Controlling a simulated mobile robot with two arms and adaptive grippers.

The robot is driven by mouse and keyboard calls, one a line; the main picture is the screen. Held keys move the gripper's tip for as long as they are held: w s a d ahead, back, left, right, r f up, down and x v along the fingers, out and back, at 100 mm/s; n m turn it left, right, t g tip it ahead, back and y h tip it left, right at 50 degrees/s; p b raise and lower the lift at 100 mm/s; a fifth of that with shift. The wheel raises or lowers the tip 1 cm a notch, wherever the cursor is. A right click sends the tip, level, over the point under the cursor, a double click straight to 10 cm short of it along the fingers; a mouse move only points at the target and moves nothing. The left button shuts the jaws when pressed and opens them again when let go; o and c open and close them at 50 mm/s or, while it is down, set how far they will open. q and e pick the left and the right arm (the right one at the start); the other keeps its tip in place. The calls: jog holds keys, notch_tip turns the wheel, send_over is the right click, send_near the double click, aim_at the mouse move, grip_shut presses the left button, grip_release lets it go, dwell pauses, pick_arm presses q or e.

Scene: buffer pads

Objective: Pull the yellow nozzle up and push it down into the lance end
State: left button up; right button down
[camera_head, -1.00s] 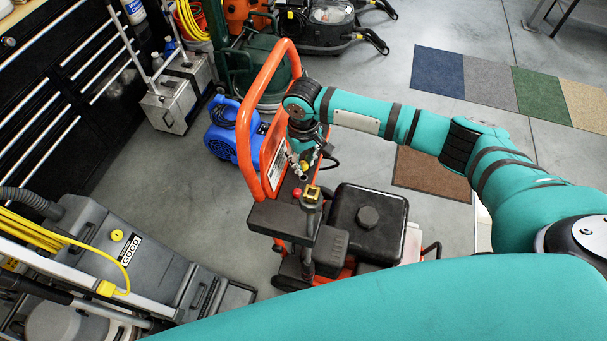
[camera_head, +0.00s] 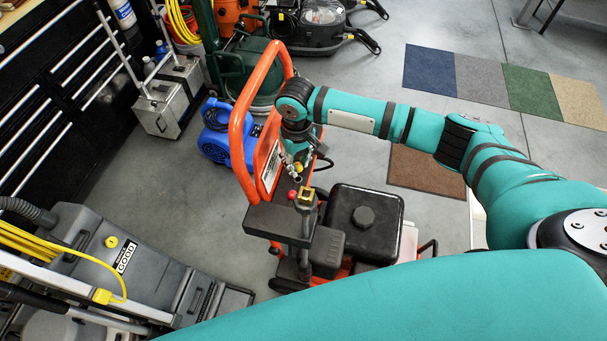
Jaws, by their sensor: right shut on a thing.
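My right gripper (camera_head: 298,168) points down beside the orange handle frame of the pressure washer (camera_head: 231,135). Its silver fingers are shut on a small yellow piece, the yellow nozzle (camera_head: 298,166), which is partly hidden by the fingers. The lance end (camera_head: 306,194) is a brass-coloured fitting on top of an upright dark lance, a little below the gripper in the picture. The nozzle and the lance end look apart. A red nozzle (camera_head: 292,195) sits just left of the lance end. My left gripper is out of view.
The washer's black engine (camera_head: 364,222) stands right of the lance. A blue blower (camera_head: 222,143) is behind the handle. A grey floor machine (camera_head: 130,265) stands at the lower left. Carpet samples (camera_head: 480,80) lie on the floor at the right. A teal arm link of mine crosses the foreground.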

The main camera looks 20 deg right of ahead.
jog(key=s+d+r+m, duration=0.2)
jog(key=s+d+r, duration=0.2)
jog(key=s+r, duration=0.9)
notch_tip(320, 180, up, 4)
jog(key=shift+s+f, duration=0.1)
jog(key=shift+s, duration=0.2)
